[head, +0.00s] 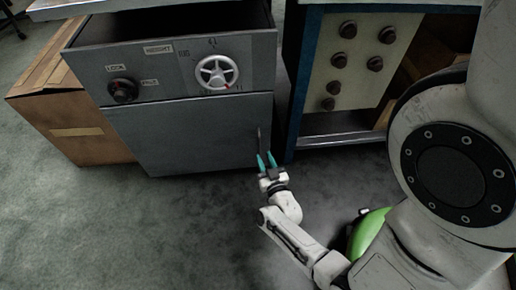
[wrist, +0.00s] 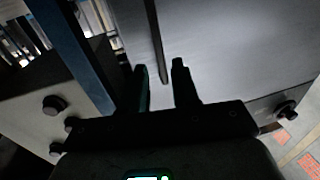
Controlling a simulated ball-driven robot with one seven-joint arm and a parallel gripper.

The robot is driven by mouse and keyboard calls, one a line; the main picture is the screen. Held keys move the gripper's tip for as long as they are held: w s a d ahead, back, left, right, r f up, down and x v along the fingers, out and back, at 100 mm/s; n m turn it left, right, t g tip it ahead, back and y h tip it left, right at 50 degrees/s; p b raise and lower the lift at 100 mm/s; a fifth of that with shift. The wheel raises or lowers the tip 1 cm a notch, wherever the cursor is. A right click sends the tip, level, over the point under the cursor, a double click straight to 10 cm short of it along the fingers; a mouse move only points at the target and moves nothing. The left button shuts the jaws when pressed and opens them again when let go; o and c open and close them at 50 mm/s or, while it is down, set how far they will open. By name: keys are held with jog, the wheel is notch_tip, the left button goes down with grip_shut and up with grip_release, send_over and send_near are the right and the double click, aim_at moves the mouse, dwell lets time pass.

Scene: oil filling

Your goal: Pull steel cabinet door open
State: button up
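The steel cabinet door (head: 185,138) is a flat dark grey panel below the control panel, and it looks shut. Its handle (head: 259,138) is a thin dark upright bar near the door's right edge. My gripper (head: 266,161) has teal fingers and is at the handle's lower end. In the wrist view the handle (wrist: 153,35) runs down from the top edge, and its lower end shows between the fingertips of my gripper (wrist: 161,66). The fingers are apart, with a gap around the bar. I cannot tell whether they touch it.
A white handwheel (head: 217,71) and a black knob (head: 122,91) are on the panel above the door. A blue-framed unit (head: 298,100) with several dark knobs stands close on the right. A cardboard box (head: 88,135) is on the left. The grey floor (head: 150,225) in front is clear.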

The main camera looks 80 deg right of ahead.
aim_at(259, 147)
jog(key=b+x, duration=0.1)
jog(key=x, duration=0.5)
jog(key=shift+w+d+b, duration=0.2)
jog(key=shift+d+b, duration=0.05)
jog(key=shift+b, duration=0.1)
jog(key=shift+c, duration=0.4)
grip_shut()
